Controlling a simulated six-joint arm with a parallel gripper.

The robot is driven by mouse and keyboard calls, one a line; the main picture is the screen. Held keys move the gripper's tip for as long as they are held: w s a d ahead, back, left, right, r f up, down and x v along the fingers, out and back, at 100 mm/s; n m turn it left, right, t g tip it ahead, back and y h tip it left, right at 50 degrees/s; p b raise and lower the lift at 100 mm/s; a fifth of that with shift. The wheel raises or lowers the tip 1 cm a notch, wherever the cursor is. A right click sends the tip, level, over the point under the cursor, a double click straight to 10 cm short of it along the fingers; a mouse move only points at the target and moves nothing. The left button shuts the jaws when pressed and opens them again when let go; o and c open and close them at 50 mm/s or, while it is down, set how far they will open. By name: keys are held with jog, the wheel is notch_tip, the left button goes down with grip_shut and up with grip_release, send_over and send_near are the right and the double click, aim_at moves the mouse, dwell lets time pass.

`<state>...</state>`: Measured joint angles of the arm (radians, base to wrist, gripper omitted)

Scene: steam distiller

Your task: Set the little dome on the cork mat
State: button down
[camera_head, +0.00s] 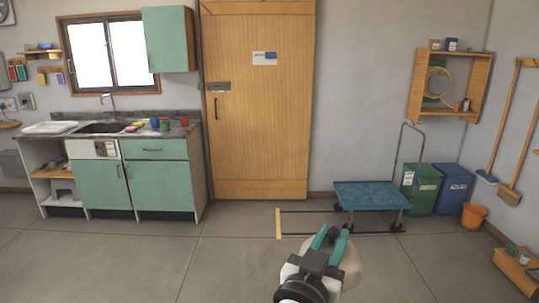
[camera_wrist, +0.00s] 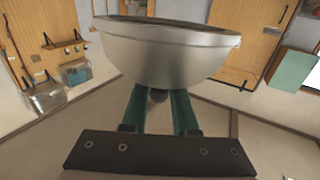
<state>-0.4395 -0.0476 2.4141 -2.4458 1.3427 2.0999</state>
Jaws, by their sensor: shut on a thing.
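The little dome (camera_wrist: 168,52) is a smooth silvery metal bowl shape in the wrist view, with its wide rim at the top of the picture and its narrow side toward my gripper. My gripper (camera_wrist: 158,98) is shut on a small knob on the dome's narrow side. In the head view my gripper (camera_head: 332,236) is low in the middle, above the floor. A pale round surface (camera_head: 350,262) shows behind it, partly covered; I cannot tell for certain whether it is the dome. I cannot make out the cork mat in either view.
A blue flat trolley (camera_head: 370,196) stands by the back wall, with green (camera_head: 421,190) and blue (camera_head: 453,188) bins and an orange bucket (camera_head: 473,216) to its right. A sink counter (camera_head: 100,130) stands at the left. The floor (camera_head: 150,260) left of my gripper is clear.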

jog(key=shift+s+r+n+t+y, duration=0.2)
jog(key=shift+r+n+y, duration=0.1)
jog(key=shift+r+y, duration=0.15)
jog(key=shift+s+r+n+t+y, duration=0.1)
jog(key=shift+r+n+t+y, duration=0.1)
jog(key=shift+r+n+y, duration=0.15)
jog(key=shift+s+a+r+n+t+y, duration=0.25)
jog(key=shift+s+r+n+t+y, duration=0.15)
jog(key=shift+y, duration=0.4)
jog(key=s+a+f, duration=0.2)
jog(key=a+f, duration=0.3)
jog(key=a, duration=0.3)
jog(key=s+a+f, duration=0.2)
jog(key=a+f, duration=0.3)
jog(key=a, duration=0.3)
jog(key=s+a+f, duration=0.5)
jog(key=s+a, duration=0.1)
jog(key=s, duration=0.2)
jog(key=s+f, duration=0.2)
jog(key=s, duration=0.7)
jog(key=s+d+f+m+h, duration=0.1)
jog(key=s+f, duration=0.2)
jog(key=s, duration=0.7)
jog(key=shift+s+d+g+h, duration=0.2)
jog(key=shift+d+g+h, duration=0.1)
jog(key=shift+g, duration=0.1)
jog(key=shift+f, duration=0.1)
